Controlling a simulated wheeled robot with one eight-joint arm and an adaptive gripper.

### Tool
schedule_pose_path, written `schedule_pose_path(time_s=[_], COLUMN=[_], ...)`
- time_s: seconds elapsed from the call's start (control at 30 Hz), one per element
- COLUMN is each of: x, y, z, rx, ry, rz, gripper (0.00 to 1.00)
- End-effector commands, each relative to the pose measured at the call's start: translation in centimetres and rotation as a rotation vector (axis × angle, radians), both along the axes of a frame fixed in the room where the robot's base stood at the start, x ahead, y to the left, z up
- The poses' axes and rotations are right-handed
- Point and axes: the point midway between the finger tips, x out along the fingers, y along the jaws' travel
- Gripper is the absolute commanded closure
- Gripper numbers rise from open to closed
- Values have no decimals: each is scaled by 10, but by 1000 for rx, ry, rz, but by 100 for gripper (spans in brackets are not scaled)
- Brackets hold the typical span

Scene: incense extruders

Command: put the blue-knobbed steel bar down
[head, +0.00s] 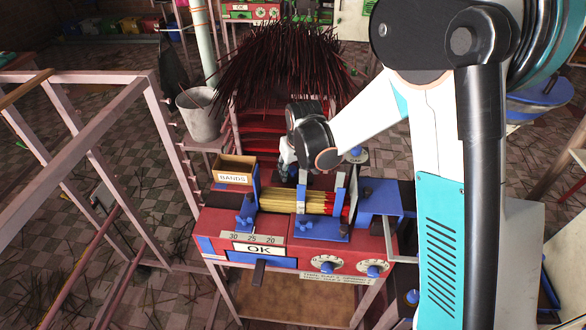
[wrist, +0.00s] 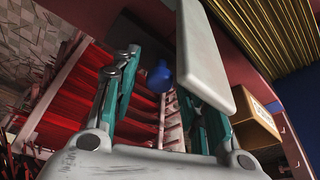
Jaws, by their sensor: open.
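In the wrist view, a pale grey flat bar (wrist: 208,60) slants down from the top centre and overlaps my right finger. A blue knob (wrist: 160,76) shows beside the bar, between my fingers; how the two join is hard to see. My gripper (wrist: 165,85) has its two teal fingers spread apart, with no clear grip on the bar. In the head view, my gripper (head: 288,172) is low behind the red machine (head: 290,265), next to the bundle of sticks (head: 290,201). I cannot make out the bar there; my wrist covers that area.
A wooden box marked BANDS (head: 235,170) stands left of my gripper. Blue clamps (head: 320,228) rise around the sticks. A large dark bundle of incense (head: 285,65) and red steps (head: 262,130) stand behind. A pink metal frame (head: 165,140) is at left.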

Motion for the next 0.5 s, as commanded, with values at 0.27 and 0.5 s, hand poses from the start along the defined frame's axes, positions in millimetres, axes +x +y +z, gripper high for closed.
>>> schedule_pose_path(time_s=[0.27, 0.5], x=[-7, -22], y=[-2, -6], z=[28, 76], rx=[0, 0], ry=[0, 0], rz=[0, 0], gripper=[59, 59])
